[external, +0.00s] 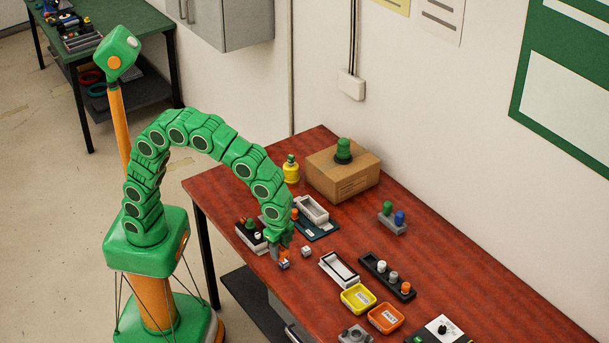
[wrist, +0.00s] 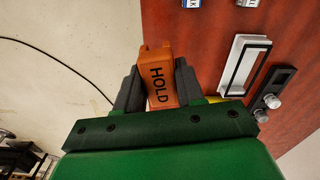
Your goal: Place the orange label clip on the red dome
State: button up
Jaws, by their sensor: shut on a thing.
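The orange label clip (wrist: 157,72) reads HOLD and sits between the two dark fingers of my gripper (wrist: 159,84) in the wrist view. The gripper is shut on it. In the external view my gripper (external: 282,252) hangs near the table's front edge, with a bit of the orange clip showing below it. I cannot make out a red dome for certain in either view. A small orange cap (external: 295,213) shows just behind my arm.
The red-brown table (external: 460,270) holds a cardboard box (external: 343,174) with a green knob, a yellow bottle (external: 291,170), a white-rimmed tray (external: 339,269), a black peg strip (external: 387,278), a yellow tray (external: 358,297) and an orange tray (external: 386,318). The right back is clear.

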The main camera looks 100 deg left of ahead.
jog(key=s+a+r+n, duration=0.2)
jog(key=s+a+n, duration=0.15)
jog(key=a, duration=0.55)
jog(key=s+a+r+n, duration=0.15)
jog(key=s+a, duration=0.25)
jog(key=a, duration=0.4)
jog(key=s+a+r+n, duration=0.1)
jog(key=s+a+n, duration=0.2)
jog(key=a, duration=0.6)
jog(key=s+a+r+n, duration=0.1)
jog(key=s+a+n, duration=0.4)
jog(key=s, duration=0.4)
jog(key=s+a+r+n, duration=0.1)
jog(key=s+a+n, duration=0.2)
jog(key=s+a, duration=0.55)
jog(key=w+a+f, duration=0.4)
jog(key=w+f, duration=0.1)
jog(key=w+a+f, duration=0.2)
jog(key=w+f, duration=0.1)
jog(key=shift+w+a, duration=0.1)
jog(key=shift+w+a+f, duration=0.25)
jog(key=shift+f, duration=0.2)
jog(key=shift+w+a+f, duration=0.2)
jog(key=shift+w+f, duration=0.05)
jog(key=shift+f, duration=0.15)
jog(key=shift+w+f, duration=0.1)
jog(key=shift+f, duration=1.45)
jog(key=shift+f, duration=0.15)
